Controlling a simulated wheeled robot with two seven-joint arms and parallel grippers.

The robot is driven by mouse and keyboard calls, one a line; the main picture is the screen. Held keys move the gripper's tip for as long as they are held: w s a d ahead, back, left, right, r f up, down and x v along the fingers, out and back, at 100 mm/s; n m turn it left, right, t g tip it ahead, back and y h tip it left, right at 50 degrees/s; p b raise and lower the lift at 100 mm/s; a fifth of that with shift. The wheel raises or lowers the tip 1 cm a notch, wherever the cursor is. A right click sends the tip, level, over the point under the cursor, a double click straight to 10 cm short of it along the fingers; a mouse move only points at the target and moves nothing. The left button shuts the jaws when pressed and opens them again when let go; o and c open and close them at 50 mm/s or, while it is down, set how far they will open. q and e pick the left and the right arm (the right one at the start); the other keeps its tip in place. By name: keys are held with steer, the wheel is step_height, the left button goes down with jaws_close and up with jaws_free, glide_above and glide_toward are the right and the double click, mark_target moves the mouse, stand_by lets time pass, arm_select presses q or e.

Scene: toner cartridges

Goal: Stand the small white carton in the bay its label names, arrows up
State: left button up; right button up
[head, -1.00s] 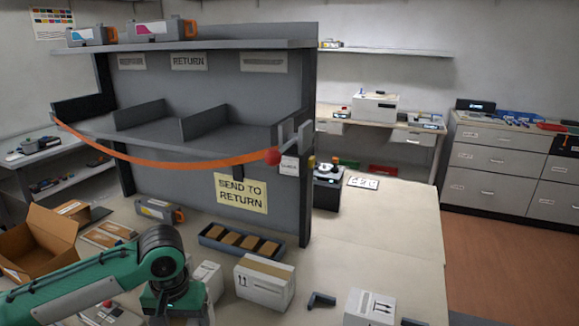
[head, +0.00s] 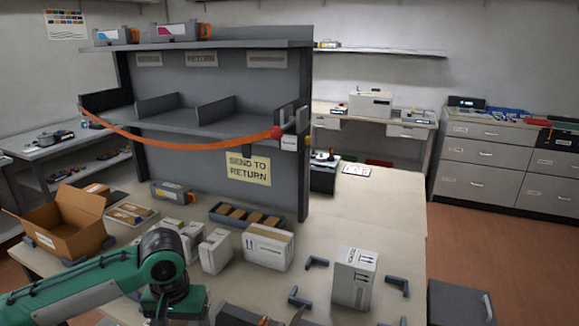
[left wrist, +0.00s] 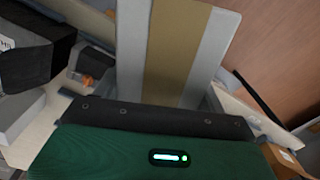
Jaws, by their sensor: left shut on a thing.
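My left gripper is shut on a white carton (left wrist: 215,50) with a tan band; in the left wrist view the band faces me and the gripper's green body (left wrist: 160,150) is below. The fingertips are hidden there. In the head view my green left wrist is at the lower left, and neither the fingers nor the held carton can be made out. An orange strap (head: 180,141) sags across the bay fronts.
Several white cartons stand on the table, including a taped one (head: 267,262) and an upright one with arrows (head: 352,285) among dark corner brackets (head: 316,263). An open brown box (head: 70,228) stands left. A tray (head: 222,220) lies before the shelf.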

arm_select(q)
steer(key=f, duration=0.3)
steer(key=shift+s+f, duration=0.1)
steer(key=shift+s, duration=0.25)
steer(key=shift+s+f, duration=0.45)
steer(key=shift+s, duration=0.2)
steer(key=shift+s+f, duration=0.4)
steer(key=shift+s, duration=0.2)
steer(key=shift+f, duration=0.3)
arm_select(e)
steer(key=shift+a, duration=0.25)
arm_select(q)
steer(key=shift+r, duration=0.1)
arm_select(e)
steer(key=shift+d, duration=0.1)
